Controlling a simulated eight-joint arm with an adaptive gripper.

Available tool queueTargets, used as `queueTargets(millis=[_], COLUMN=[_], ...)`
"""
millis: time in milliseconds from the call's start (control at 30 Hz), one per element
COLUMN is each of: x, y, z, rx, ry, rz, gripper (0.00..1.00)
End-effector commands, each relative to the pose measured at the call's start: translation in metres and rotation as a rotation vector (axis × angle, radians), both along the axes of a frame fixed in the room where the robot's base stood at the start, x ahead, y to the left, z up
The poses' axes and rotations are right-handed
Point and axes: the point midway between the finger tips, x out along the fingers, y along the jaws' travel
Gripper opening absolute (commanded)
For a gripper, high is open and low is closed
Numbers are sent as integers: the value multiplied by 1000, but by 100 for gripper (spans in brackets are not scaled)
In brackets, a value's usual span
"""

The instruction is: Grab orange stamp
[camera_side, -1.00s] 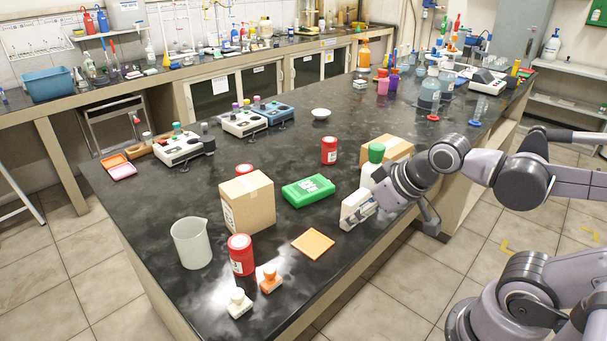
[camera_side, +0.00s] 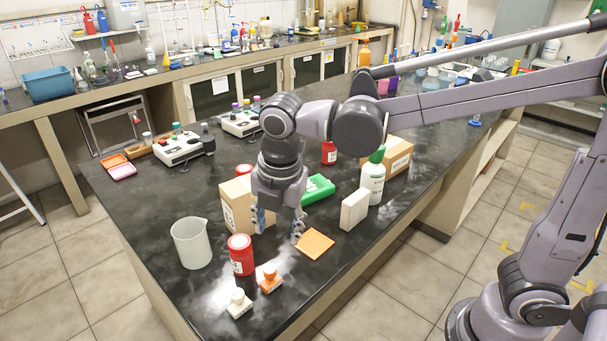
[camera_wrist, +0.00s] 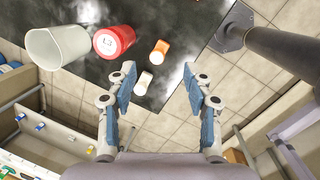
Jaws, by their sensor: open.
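The orange stamp (camera_side: 270,279) stands upright near the front edge of the black bench, between a white stamp (camera_side: 238,303) and an orange square pad (camera_side: 314,244). In the wrist view the orange stamp (camera_wrist: 160,48) shows from above, ahead of my fingers and slightly left of the middle, with the white stamp (camera_wrist: 143,83) nearer. My gripper (camera_side: 279,230) points down above the bench, behind the orange stamp and left of the pad. In the wrist view my gripper (camera_wrist: 160,85) is open with nothing between its fingers.
A red jar (camera_side: 241,256) stands close left of the orange stamp, with a white beaker (camera_side: 191,243) beyond it. A cardboard box (camera_side: 235,205) stands close to my gripper. A white box (camera_side: 354,209) and a white bottle with a green cap (camera_side: 373,178) stand at right.

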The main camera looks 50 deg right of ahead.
Motion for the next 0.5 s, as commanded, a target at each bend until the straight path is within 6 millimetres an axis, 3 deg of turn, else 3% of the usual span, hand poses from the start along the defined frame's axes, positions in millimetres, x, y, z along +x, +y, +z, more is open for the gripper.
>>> queueTargets(millis=[33,200,367,500], x=[3,5,7,9], y=[11,30,33,30], z=[-2,-7,-15,-34], rx=[-27,-82,-95,-94], ry=[22,76,87,86], rz=[91,288,335,333], gripper=[51,51,51,51])
